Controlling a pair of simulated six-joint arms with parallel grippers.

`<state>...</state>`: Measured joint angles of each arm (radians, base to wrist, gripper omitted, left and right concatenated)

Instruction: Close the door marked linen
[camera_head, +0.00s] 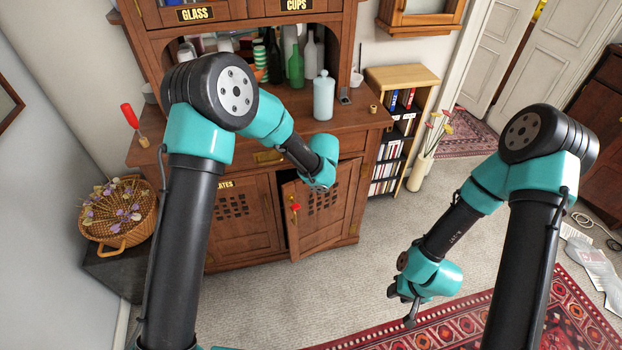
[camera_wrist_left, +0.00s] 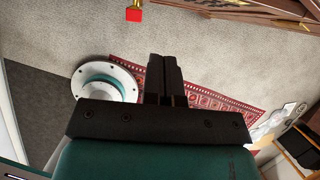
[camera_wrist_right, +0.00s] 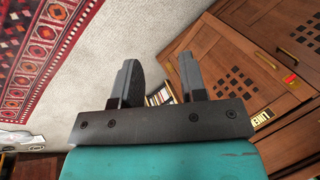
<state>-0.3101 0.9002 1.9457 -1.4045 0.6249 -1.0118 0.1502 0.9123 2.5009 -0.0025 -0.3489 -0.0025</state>
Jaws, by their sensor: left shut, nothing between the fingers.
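The linen door (camera_head: 325,228) is the lower right door of the wooden cabinet. It stands ajar: its left edge, with a red-tagged handle (camera_head: 295,207), is swung out and a dark gap shows beside it. My right gripper (camera_head: 407,308) is open and empty above the floor, away from the door.
The plates door (camera_head: 235,225) beside it looks closed. Bottles, including a pale one (camera_head: 323,95), stand on the cabinet's counter. A bookshelf (camera_head: 400,80) and a flower vase (camera_head: 420,170) stand to the right. Carpet in front is clear, with a red rug (camera_head: 480,318) nearer me.

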